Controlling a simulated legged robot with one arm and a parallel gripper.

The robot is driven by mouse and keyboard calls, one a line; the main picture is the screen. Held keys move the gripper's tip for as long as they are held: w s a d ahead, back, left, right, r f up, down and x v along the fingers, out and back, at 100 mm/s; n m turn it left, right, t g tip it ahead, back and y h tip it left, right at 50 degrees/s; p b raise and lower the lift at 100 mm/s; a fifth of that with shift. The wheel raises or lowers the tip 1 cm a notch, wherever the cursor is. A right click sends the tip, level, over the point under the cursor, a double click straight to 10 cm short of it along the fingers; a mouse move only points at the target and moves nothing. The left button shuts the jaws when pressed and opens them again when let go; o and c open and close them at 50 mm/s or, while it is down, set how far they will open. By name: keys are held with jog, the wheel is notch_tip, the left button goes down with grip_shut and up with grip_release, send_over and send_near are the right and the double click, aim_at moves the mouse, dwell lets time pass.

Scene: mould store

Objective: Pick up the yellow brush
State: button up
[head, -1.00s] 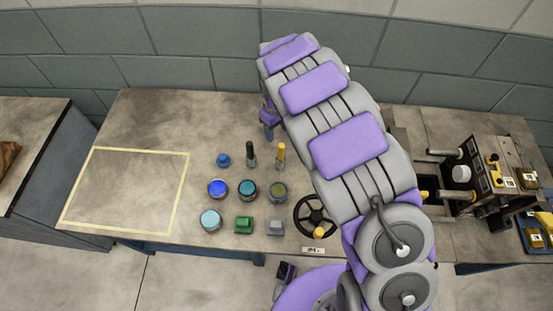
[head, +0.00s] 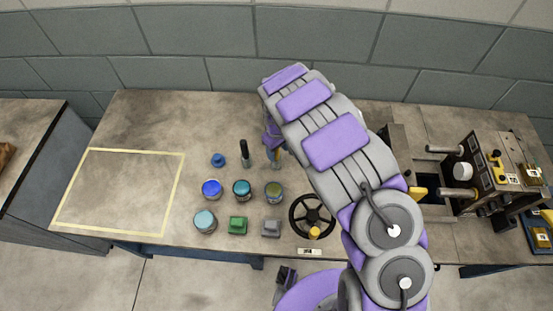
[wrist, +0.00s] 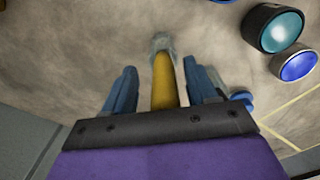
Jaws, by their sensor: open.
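The yellow brush (wrist: 163,85) has a yellow handle and a clear or greyish end. In the wrist view it lies between the two blue fingers of my gripper (wrist: 160,70). The fingers are open, with a gap on each side of the handle.
A black-handled brush (head: 244,152) stands just left of my gripper. A small blue piece (head: 218,159), several paint jars (head: 242,187), a green block (head: 238,226), a grey block (head: 271,228) and a black handwheel (head: 300,231) are nearby. The yellow-outlined area (head: 179,175) is empty.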

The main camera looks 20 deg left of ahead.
jog(key=shift+d+r, duration=0.1)
jog(key=shift+a+f, duration=0.2)
jog(key=shift+a, duration=0.6)
jog(key=c, duration=0.6)
jog(key=shift+d+r, duration=0.15)
jog(key=shift+d, duration=0.45)
grip_shut()
jog(key=shift+a, duration=0.35)
notch_tip(320, 180, up, 10)
jog(key=shift+d+p, duration=0.1)
jog(key=shift+p, duration=1.05)
